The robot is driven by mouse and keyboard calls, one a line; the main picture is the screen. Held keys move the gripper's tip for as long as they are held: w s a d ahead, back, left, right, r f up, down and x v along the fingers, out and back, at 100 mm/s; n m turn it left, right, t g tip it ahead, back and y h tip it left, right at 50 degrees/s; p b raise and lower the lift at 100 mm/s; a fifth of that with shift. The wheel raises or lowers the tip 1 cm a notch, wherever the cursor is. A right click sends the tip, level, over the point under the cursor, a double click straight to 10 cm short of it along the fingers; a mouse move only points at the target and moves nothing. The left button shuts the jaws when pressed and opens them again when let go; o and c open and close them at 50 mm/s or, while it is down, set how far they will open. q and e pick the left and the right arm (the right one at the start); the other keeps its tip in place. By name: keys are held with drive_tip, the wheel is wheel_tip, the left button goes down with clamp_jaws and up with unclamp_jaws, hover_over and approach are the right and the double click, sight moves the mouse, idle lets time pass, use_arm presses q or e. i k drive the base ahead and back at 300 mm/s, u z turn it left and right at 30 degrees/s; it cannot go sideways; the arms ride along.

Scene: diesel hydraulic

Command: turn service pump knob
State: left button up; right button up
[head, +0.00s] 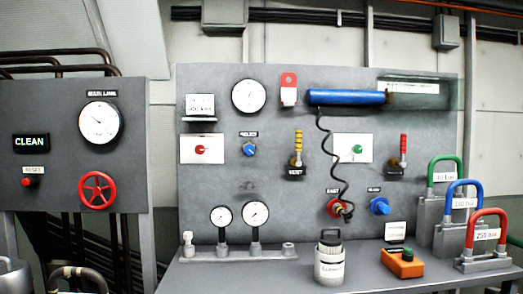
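Several small knobs sit on the grey centre panel (320,90), and I cannot read which label names the service pump. A red knob (201,150) is on a white plate at left. A blue knob (250,150) is right of it under a small label. A green knob (357,149) is on another white plate. Lower down are a red round fitting (335,207) with a black coiled cord by it, and a blue knob (380,206). Neither of my grippers can be made out, and nothing is seen touching the knobs.
A white canister (329,262), an orange box (402,263) and padlock-shaped weights with green, blue and red handles (485,240) stand on the bench. Gauges on a manifold (238,252) stand before the panel. A red handwheel (97,190) is on the left panel.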

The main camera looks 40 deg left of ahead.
sight(200, 149)
drive_tip(key=u, duration=0.1)
drive_tip(key=i, duration=1.05)
drive_tip(key=u, duration=0.55)
